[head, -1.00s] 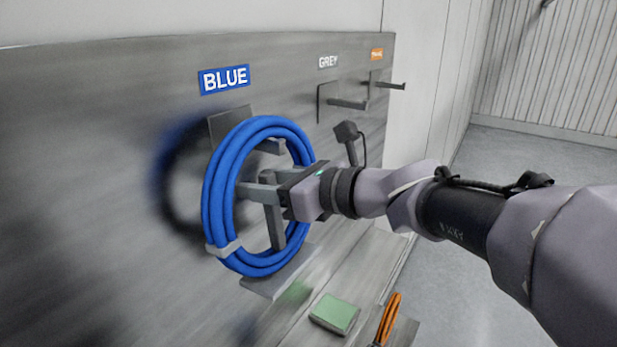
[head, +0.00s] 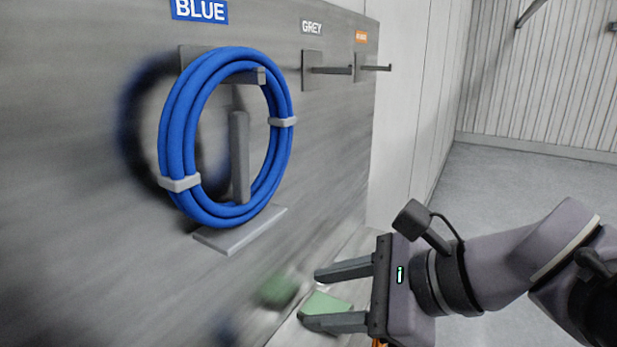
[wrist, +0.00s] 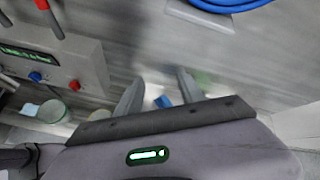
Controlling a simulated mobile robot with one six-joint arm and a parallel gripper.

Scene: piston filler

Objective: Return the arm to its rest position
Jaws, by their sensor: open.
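My gripper (head: 318,296) is open and empty, its two fingers pointing left, low and to the right of the blue hose coil (head: 178,130). The coil hangs on the hook under the BLUE sign (head: 200,10) and is apart from my gripper. In the wrist view the two fingers (wrist: 158,90) show spread, with nothing between their tips. A bit of the blue coil (wrist: 222,5) shows at the top of that view.
The GREY hook (head: 330,70) and the orange-labelled hook (head: 375,67) are bare. A green block (head: 325,304) lies behind the fingers on a low ledge. In the wrist view a panel with knobs (wrist: 45,72) stands at left. Open floor (head: 530,185) lies at right.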

